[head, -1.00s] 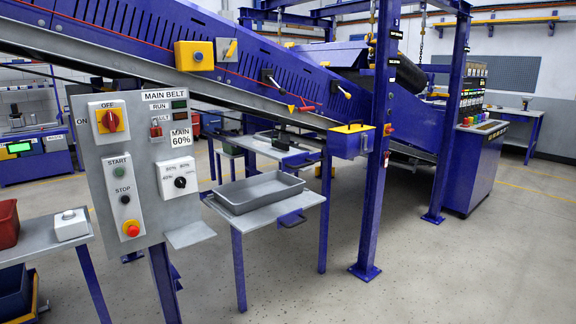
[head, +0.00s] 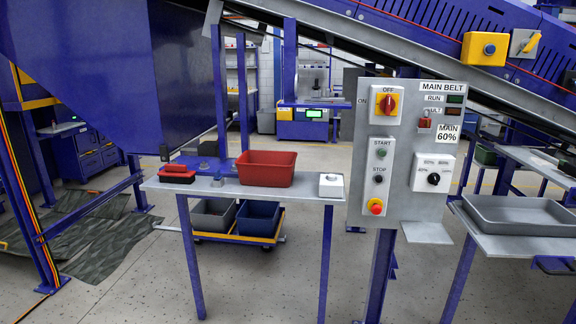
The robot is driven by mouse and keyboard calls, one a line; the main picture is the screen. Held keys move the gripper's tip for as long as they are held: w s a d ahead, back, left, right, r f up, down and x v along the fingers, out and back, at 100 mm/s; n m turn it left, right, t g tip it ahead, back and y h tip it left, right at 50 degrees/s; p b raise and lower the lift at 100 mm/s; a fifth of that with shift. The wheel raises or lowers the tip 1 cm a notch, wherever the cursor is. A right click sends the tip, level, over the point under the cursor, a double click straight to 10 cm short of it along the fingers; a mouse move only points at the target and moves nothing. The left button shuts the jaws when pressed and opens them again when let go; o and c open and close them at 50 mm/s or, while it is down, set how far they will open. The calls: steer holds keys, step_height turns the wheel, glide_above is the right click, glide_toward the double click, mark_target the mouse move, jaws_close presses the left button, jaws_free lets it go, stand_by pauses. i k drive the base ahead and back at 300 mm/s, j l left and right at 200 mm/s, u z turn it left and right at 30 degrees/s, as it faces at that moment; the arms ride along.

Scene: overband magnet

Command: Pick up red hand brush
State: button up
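A small red and black object (head: 177,173), which looks like the red hand brush, lies at the left end of a narrow grey side table (head: 225,191) in the head view. Its red top faces up and its dark lower part rests on the table. My gripper is not in view.
A red bin (head: 267,168) and a white box (head: 331,185) stand on the same table. Under it, a yellow-framed cart (head: 237,239) holds a grey crate (head: 213,217) and a blue crate (head: 258,218). The control panel (head: 405,150) stands just right. A grey tray (head: 520,214) is further right. The floor in front is clear.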

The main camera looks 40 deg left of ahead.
mark_target(172, 174)
steer(key=u, duration=2.15)
